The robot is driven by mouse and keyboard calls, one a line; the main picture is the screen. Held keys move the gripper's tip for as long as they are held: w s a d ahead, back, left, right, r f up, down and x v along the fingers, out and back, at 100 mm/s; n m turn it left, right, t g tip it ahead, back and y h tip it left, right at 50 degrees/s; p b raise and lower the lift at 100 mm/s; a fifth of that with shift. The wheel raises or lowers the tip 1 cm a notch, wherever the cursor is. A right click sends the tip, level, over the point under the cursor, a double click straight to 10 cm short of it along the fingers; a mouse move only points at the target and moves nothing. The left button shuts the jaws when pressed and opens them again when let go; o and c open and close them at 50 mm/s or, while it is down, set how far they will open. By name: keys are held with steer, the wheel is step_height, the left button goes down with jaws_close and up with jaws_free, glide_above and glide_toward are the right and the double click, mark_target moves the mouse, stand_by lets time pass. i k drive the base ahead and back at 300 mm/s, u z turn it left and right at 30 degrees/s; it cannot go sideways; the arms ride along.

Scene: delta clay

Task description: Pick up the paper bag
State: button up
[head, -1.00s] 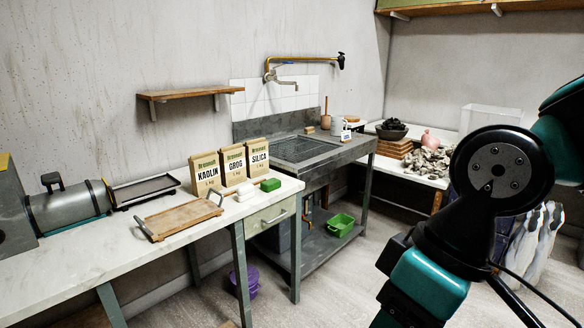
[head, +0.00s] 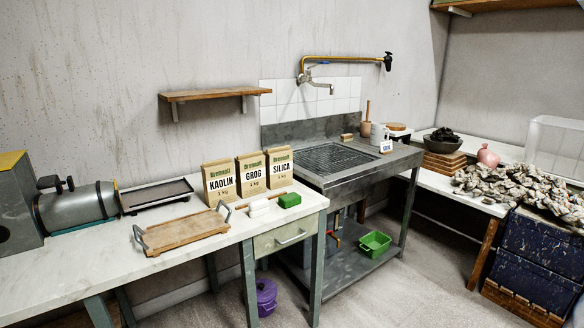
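Three brown paper bags stand upright in a row on the white worktop (head: 90,262), near its back right end. From left to right they are the KAOLIN bag (head: 220,192), the GROG bag (head: 252,183) and the SILICA bag (head: 280,176). They stand close side by side, with their printed labels facing me. Nothing covers their fronts except small items low in front of them. My gripper is not in view.
A wooden tray with handles (head: 180,232) lies front left of the bags. White pieces (head: 262,207) and a green block (head: 290,200) lie before them. A dark tray (head: 155,195) is left.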

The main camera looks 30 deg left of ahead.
mark_target(250, 167)
steer(key=z, duration=0.15)
steer(key=i, duration=1.75)
steer(key=u, duration=0.3)
steer(key=i, duration=0.9)
steer(key=u, duration=1.3)
steer(key=i, duration=0.75)
steer(key=u, duration=1)
steer(key=i, duration=0.3)
steer(key=u, duration=0.2)
